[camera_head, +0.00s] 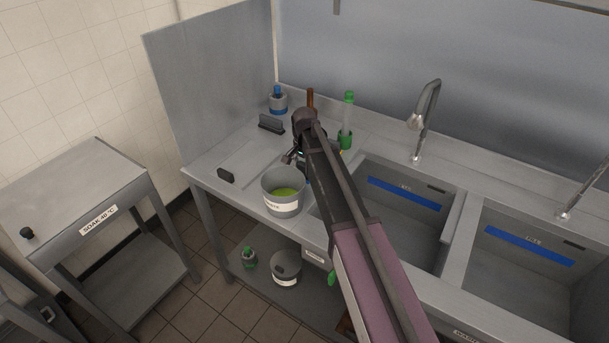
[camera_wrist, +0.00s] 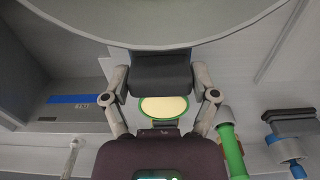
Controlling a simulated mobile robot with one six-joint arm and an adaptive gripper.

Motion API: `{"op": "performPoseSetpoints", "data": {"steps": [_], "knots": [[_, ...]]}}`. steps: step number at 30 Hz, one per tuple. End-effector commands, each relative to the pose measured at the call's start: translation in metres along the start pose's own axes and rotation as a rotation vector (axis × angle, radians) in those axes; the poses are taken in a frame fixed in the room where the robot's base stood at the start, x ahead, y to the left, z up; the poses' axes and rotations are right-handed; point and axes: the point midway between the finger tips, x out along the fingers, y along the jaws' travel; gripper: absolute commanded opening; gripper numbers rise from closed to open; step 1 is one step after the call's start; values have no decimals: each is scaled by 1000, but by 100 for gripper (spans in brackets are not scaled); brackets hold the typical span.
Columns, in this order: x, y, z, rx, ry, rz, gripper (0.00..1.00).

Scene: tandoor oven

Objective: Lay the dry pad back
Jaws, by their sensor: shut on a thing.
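My gripper (camera_head: 291,157) is above the metal counter, just behind the grey waste bucket (camera_head: 283,207). In the wrist view my gripper (camera_wrist: 160,78) has its two fingers at either side of a dark grey block (camera_wrist: 160,72), which looks like the pad, and is shut on it. The pad's underside and whatever is beneath it are hidden. In the head view the arm and the bucket hide most of the held pad. A dark upright piece (camera_head: 271,123) stands in a holder near the back. Another small dark piece (camera_head: 226,175) is at the counter's front left.
The bucket, with green contents, stands close by; its grey wall (camera_wrist: 160,22) fills the top of the wrist view. Sinks (camera_head: 400,200) lie to the right. A flat pale board area (camera_head: 250,160) is clear.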

Motion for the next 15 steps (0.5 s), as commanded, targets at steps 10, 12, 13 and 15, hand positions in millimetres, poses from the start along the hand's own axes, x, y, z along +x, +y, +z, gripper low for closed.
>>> {"op": "performPoseSetpoints", "data": {"steps": [10,12,13,15], "knots": [[29,0,0,-1,0,0,38],[31,0,0,-1,0,0,38],[32,0,0,-1,0,0,38],[32,0,0,-1,0,0,38]]}}
